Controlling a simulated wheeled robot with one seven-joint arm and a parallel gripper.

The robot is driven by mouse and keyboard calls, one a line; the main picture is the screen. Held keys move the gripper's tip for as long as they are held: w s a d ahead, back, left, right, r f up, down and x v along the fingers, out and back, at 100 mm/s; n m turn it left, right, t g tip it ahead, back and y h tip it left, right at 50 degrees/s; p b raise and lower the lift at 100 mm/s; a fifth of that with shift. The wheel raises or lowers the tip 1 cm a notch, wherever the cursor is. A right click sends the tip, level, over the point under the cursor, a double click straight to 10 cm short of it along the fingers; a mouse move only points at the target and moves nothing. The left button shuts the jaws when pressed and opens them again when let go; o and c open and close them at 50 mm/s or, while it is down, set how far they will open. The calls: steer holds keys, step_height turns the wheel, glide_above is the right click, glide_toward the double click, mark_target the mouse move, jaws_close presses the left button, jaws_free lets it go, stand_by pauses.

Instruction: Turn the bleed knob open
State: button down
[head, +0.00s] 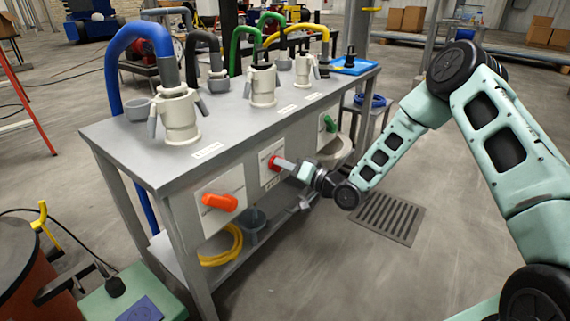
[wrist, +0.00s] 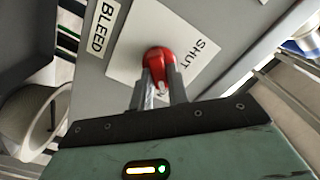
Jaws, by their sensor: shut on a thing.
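The red bleed knob (wrist: 158,60) is on a white plate (wrist: 190,30) on the front panel of the grey bench. A "BLEED" label (wrist: 101,24) sits beside the plate, and the word "SHUT" is printed on the plate near the knob. My gripper (wrist: 160,88) is shut on the red knob, with a finger on each side of it. In the head view the knob (head: 273,163) shows just at the tip of my gripper (head: 284,164). The fingers hide part of the knob.
An orange handle (head: 219,202) is on the panel to the left and a green knob (head: 329,123) to the right. Cups and hoses stand on the bench top (head: 230,125). A floor grate (head: 388,216) lies right.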

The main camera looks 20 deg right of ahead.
steer(key=shift+f, duration=0.1)
steer(key=c, duration=1.4)
jaws_free()
steer(key=shift+o, duration=0.2)
steer(key=p+v, duration=0.3)
steer(key=v, duration=1.4)
steer(key=shift+s+d, duration=0.15)
steer(key=shift+s, duration=0.05)
